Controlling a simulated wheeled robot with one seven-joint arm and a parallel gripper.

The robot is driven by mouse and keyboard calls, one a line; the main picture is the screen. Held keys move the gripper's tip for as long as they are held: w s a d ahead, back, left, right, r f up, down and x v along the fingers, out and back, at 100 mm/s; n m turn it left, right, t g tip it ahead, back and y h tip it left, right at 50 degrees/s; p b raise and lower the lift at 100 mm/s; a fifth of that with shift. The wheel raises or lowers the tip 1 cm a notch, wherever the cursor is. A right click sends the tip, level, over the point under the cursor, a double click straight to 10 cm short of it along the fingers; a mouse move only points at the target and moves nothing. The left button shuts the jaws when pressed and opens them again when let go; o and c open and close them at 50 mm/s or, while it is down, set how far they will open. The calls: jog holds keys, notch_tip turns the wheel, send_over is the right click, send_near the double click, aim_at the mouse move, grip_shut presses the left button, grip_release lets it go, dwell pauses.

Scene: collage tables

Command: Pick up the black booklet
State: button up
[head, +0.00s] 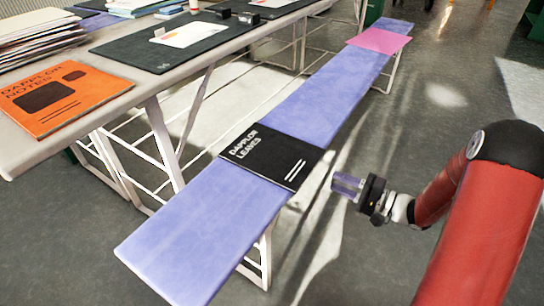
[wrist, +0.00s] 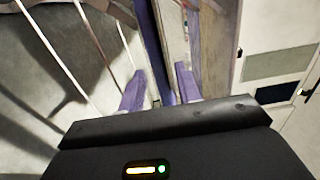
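The black booklet (head: 270,157), with white lettering "Dapplor Leaves", lies flat across the long blue-purple bench (head: 200,225). Its right side reaches the bench's right edge and seems to stick out slightly past it. My gripper (head: 345,185) is to the right of the booklet and apart from it, beside the bench. In the wrist view, the two purple fingers (wrist: 160,88) stand apart with nothing between them. I cannot make out the booklet in the wrist view.
A pink sheet (head: 379,41) lies at the bench's far end. The table (head: 120,98) at left holds an orange booklet (head: 62,97), a dark mat (head: 150,50) and a paper stack (head: 40,38). Bare floor (head: 345,265) lies right of the bench.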

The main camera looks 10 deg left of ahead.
aim_at(313, 169)
jog(key=x, duration=0.6)
jog(key=shift+w+a+r, duration=0.2)
jog(key=shift+a+r, duration=0.05)
jog(key=shift+r, duration=0.1)
grip_shut()
